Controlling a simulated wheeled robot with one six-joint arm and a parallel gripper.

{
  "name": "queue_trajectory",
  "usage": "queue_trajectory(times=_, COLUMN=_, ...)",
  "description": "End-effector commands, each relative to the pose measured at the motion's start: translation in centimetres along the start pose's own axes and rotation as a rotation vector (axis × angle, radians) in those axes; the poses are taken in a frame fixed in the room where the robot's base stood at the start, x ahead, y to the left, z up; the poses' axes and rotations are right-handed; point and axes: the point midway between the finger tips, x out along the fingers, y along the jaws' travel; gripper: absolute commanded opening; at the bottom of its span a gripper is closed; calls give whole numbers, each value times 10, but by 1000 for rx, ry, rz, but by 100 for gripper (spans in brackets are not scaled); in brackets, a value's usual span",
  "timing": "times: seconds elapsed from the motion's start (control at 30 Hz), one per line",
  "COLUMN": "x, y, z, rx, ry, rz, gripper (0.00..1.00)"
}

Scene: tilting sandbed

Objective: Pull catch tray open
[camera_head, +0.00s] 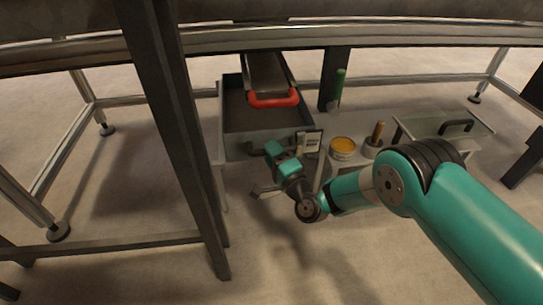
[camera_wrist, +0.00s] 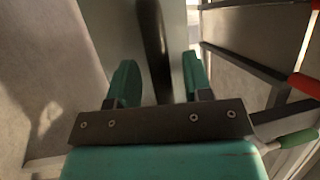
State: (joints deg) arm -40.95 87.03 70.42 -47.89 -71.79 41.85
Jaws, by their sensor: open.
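The catch tray (camera_head: 234,142) is a grey open-topped box under the sandbed frame, left of centre in the head view, with its dark inside showing. A dark handle (camera_wrist: 152,40) stands out from its pale front face (camera_wrist: 120,20) in the wrist view. My gripper (camera_head: 268,158) is at the tray's front in the head view. In the wrist view its two teal fingers (camera_wrist: 160,80) are apart, with the handle running between them and gaps on both sides. The handle is largely hidden behind my gripper in the head view.
A dark post (camera_head: 178,130) is at left. Floor in front is clear.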

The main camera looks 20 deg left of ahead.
Motion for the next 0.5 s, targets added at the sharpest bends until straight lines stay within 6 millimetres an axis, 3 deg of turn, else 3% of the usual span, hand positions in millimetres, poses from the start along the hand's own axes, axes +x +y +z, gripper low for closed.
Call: queue_trajectory(times=0.5, x=9, y=-1, z=-1, rx=1, ry=3, rz=0, gripper=44)
